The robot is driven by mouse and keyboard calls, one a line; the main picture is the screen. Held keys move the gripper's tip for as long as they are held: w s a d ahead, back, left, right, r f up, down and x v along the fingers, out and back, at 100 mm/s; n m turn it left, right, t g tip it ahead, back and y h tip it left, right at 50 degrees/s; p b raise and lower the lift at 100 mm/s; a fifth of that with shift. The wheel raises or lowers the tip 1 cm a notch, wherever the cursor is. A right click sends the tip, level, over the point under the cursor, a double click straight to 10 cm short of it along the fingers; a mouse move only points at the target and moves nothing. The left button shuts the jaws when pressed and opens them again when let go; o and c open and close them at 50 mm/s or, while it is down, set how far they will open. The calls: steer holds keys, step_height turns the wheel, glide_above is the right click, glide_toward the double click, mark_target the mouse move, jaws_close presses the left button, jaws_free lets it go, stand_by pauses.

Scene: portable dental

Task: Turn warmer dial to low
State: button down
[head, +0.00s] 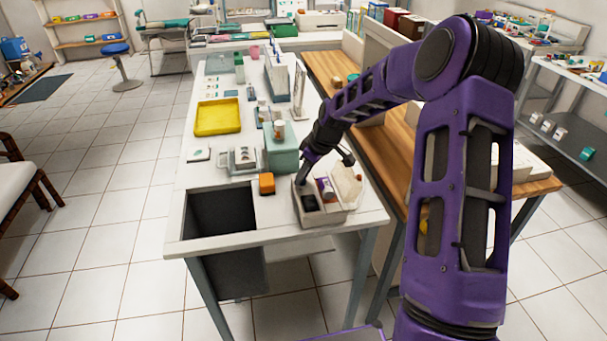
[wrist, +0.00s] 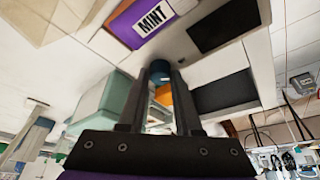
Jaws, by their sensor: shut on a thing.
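The white box (head: 322,214) near the table's front right corner appears to be the warmer; its open compartments hold a purple packet and dark contents. In the wrist view the purple packet (wrist: 142,20) reads MINT. My gripper (head: 305,183) reaches down at the box's left part. In the wrist view my gripper (wrist: 160,74) is shut on a small dark blue, round, knob-like piece (wrist: 160,68), which appears to be the dial. Its markings and pointer cannot be read, so its setting is not visible.
An orange block (head: 266,184) and a teal box (head: 281,150) stand close left of and behind the white box. A dark rectangular opening (head: 222,213) lies in the table's front left. A yellow tray (head: 218,117) sits further back.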

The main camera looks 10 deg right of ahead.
stand_by(0.4)
steer(key=m+b, duration=0.1)
steer(key=m, duration=0.1)
steer(key=m+h+b, duration=0.1)
steer(key=m, duration=0.1)
steer(key=m+t+h+b, duration=0.1)
steer(key=shift+a+m, duration=0.25)
steer(key=shift+m, duration=0.15)
steer(key=m+h+b, duration=0.1)
steer(key=m, duration=0.2)
steer(key=shift+a, duration=0.1)
steer(key=shift+m+h+b, duration=0.4)
steer(key=shift+m+h, duration=0.2)
steer(key=shift+m, duration=0.8)
steer(key=shift+s, duration=0.1)
steer(key=c, duration=0.6)
jaws_free()
steer(key=shift+r, duration=0.1)
